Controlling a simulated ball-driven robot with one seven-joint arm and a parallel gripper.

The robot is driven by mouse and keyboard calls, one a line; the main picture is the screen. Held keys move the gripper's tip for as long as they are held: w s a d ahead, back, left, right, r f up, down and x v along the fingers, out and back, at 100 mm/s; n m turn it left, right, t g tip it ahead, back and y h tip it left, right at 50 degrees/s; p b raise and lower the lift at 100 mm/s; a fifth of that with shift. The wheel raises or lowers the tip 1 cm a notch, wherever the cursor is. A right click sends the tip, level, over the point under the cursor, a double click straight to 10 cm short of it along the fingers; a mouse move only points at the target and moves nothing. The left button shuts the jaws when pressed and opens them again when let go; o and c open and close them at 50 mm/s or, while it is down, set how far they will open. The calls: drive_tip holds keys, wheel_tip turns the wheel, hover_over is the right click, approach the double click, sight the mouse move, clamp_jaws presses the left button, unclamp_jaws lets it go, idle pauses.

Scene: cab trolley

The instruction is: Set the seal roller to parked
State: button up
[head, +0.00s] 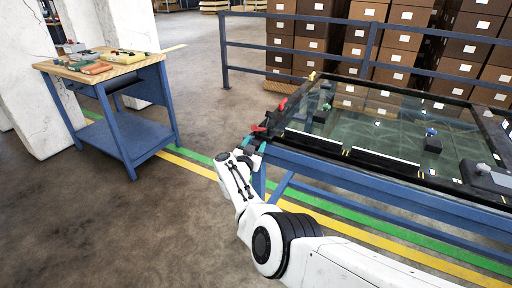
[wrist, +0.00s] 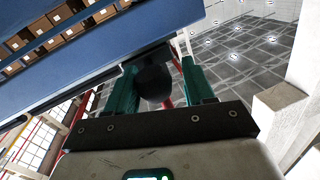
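My gripper (head: 250,154) is at the near left corner of the glass-topped blue table (head: 350,172), by a black part with red pieces (head: 262,128). In the wrist view, my gripper's teal fingers (wrist: 160,88) stand apart on either side of a dark rounded end (wrist: 153,82). A gap shows between it and the right finger; contact on the left is unclear. This dark end may belong to the seal roller, but I cannot tell for sure. Its far side is hidden, and no parked mark is readable.
A blue workbench (head: 115,115) with a wooden top and several small items stands at the left. A blue rail (head: 300,49) and stacked cartons (head: 410,45) are behind the table. Open floor (head: 90,220) lies to the left of my arm.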

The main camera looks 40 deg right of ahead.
drive_tip(key=shift+o, duration=1.2)
drive_tip(key=shift+r, duration=0.1)
drive_tip(key=shift+s+a+p, duration=0.3)
drive_tip(key=shift+a+p, duration=0.15)
drive_tip(key=shift+p, duration=0.25)
drive_tip(key=p+v, duration=0.6)
drive_tip(key=v, duration=0.3)
drive_tip(key=shift+s+a, duration=0.2)
drive_tip(key=shift+a, duration=0.1)
